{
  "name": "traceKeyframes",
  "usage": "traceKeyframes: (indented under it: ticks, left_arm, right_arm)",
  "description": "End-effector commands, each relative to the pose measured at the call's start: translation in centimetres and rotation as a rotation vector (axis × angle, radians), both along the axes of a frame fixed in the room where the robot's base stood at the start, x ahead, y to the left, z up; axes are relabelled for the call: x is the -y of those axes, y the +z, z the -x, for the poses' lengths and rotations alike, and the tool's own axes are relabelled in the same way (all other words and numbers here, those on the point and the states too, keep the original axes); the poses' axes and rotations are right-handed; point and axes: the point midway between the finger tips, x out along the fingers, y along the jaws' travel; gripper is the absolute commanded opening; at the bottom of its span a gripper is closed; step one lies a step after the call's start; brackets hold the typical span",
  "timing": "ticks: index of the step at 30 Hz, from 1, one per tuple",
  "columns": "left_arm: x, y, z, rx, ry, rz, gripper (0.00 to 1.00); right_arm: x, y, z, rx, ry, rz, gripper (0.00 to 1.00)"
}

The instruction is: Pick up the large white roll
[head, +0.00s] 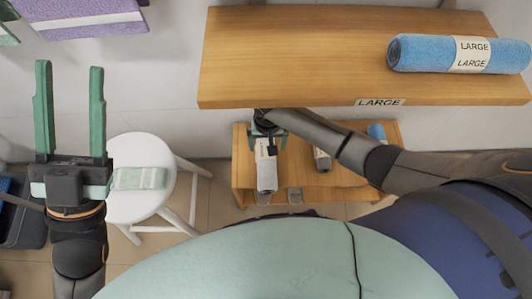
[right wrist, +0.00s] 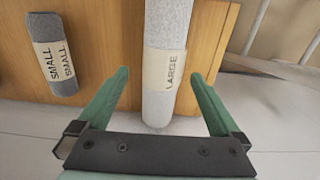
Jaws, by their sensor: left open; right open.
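The large white roll (head: 266,176) has a paper band reading LARGE and lies on the low wooden shelf, its near end toward the front edge. In the right wrist view the white roll (right wrist: 158,105) runs up the middle of the picture. My right gripper (right wrist: 159,75) is open there, one finger on each side of the roll in the picture; no contact shows. In the head view my right gripper (head: 268,128) is at the roll's far end, partly hidden by the upper shelf and arm. My left gripper (head: 70,68) is open and empty, raised at the left.
A blue roll (head: 376,132) is farther right on the low shelf. The upper wooden shelf (head: 290,50) overhangs it and bears a large blue roll (head: 425,53). A white stool (head: 135,205) with a striped cloth (head: 140,178) stands left.

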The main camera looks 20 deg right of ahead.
Motion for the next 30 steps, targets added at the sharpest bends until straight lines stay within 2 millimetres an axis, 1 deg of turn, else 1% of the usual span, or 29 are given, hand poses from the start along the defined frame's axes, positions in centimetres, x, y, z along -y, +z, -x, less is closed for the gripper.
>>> traceKeyframes:
  ticks: [4, 6, 12, 15, 20, 23, 30]
  left_arm:
    - [0.1, -0.1, 0.6, 0.035, -0.013, 0.002, 0.5]
    - [0.2, -0.1, 1.2, 0.066, -0.025, 0.004, 0.5]
    - [0.4, -2.2, 1.0, 0.046, -0.045, 0.021, 0.5]
    - [0.4, -2.3, 1.0, 0.042, -0.049, 0.026, 0.5]
    - [0.4, -2.1, 1.0, 0.042, -0.05, 0.027, 0.5]
    - [0.4, -2.1, 1.0, 0.042, -0.05, 0.027, 0.5]
    - [0.4, -2.1, 1.0, 0.042, -0.05, 0.027, 0.5]
  right_arm:
    - [-0.1, -1.2, -0.1, 0.0, 0.0, 0.0, 1.0]
    - [-0.2, -2.1, -0.3, -0.001, 0.0, 0.002, 1.0]
    - [-0.3, -4.9, -0.5, -0.001, 0.0, 0.001, 1.0]
    - [-0.3, -5.3, -0.5, 0.0, 0.0, 0.001, 1.0]
    - [-0.3, -5.1, -0.5, 0.0, 0.0, 0.0, 1.0]
    - [-0.3, -5.1, -0.5, 0.0, 0.0, 0.0, 0.91]
    - [-0.3, -5.1, -0.5, 0.0, 0.0, 0.0, 0.64]
